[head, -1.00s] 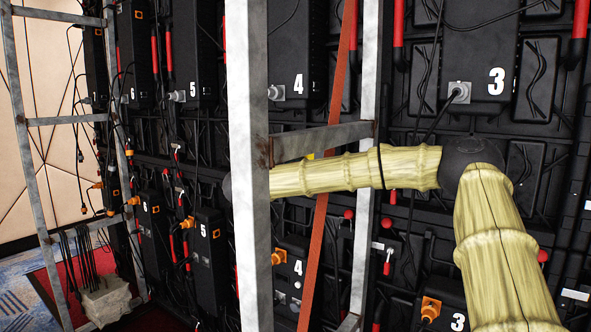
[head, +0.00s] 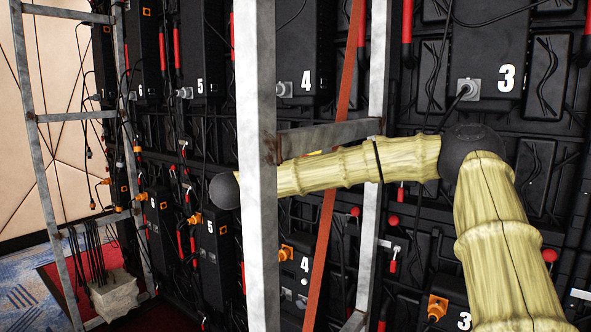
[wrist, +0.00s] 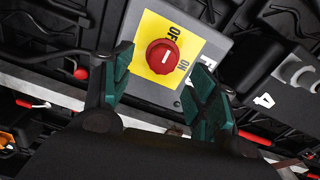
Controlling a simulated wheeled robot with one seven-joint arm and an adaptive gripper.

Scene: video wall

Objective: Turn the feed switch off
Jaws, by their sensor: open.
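In the wrist view the feed switch is a red round knob (wrist: 163,57) with a short white mark, on a yellow plate (wrist: 148,27) lettered OFF and ON. The plate sits on a grey box (wrist: 203,48) with partly hidden white lettering. I cannot tell which word the mark points to. My gripper (wrist: 160,78) is open, its teal-padded fingers apart on either side of the knob's lower part in the picture. Nothing is between the pads, and contact with the knob does not show. In the head view my gripper is not visible.
A grey metal upright (head: 255,170) and crossbar (head: 325,138) stand close around my arm. An orange strap (head: 322,240) slants behind it. Black numbered panels with cables and red handles fill the wall.

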